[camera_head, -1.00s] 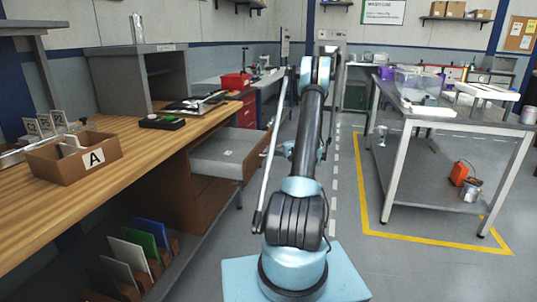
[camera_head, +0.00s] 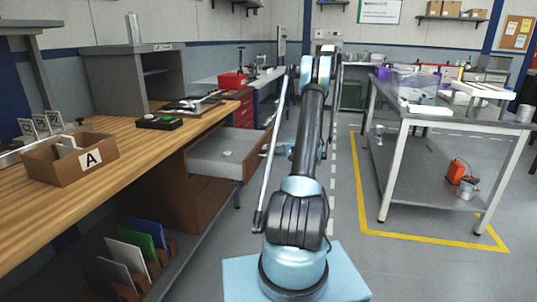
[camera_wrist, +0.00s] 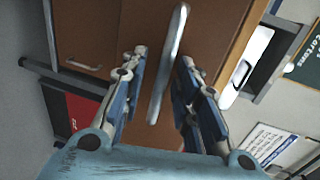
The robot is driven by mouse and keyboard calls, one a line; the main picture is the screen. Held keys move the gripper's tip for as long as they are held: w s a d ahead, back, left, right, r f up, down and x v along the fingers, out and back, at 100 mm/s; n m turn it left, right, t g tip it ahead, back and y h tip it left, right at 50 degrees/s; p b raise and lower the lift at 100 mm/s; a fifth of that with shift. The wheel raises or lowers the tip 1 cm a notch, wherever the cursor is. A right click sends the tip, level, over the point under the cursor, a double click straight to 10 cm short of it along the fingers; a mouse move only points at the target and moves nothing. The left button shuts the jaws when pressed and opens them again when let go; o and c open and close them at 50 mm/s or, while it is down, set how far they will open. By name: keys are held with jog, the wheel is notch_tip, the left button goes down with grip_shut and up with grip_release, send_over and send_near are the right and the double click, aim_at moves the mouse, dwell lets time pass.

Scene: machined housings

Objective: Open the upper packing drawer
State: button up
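The upper packing drawer (camera_head: 218,148) stands pulled out from under the wooden bench in the head view. Its grey interior shows, with a small white item (camera_head: 227,153) inside. In the wrist view its brown front (camera_wrist: 215,30) carries a long metal bar handle (camera_wrist: 168,65). My gripper (camera_wrist: 162,65) is open, with one finger on each side of the handle. I see gaps between the fingers and the bar. In the head view my gripper is small beside the drawer front, and its fingers are hard to make out.
The wooden bench (camera_head: 120,148) holds a box marked A (camera_head: 55,165) and a black tray. A brown cabinet (camera_head: 195,203) is below the drawer. A metal table (camera_head: 445,117) stands at right, inside a yellow floor line.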

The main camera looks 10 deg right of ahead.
jog(key=v, duration=1.1)
jog(key=shift+d, duration=0.3)
jog(key=s+a+r+n+g+h, duration=0.1)
jog(key=s+a+r+g+h, duration=0.15)
jog(key=s+a+r, duration=0.6)
jog(key=s+a+r+n+g+h, duration=0.15)
jog(key=s+a+r+h, duration=0.35)
jog(key=s+a, duration=0.6)
jog(key=s+a+n+g+h, duration=0.1)
jog(key=s+a+h, duration=0.15)
jog(key=s, duration=1.35)
jog(key=s+d+f+n+h, duration=0.1)
jog(key=s+f+h, duration=0.1)
jog(key=s, duration=0.5)
jog(key=s+d+f+n+h, duration=0.1)
jog(key=s+d+f, duration=0.1)
jog(key=s+f, duration=0.3)
jog(key=shift+s+h, duration=0.4)
jog(key=shift+s, duration=0.8)
jog(key=shift+w+f, duration=0.1)
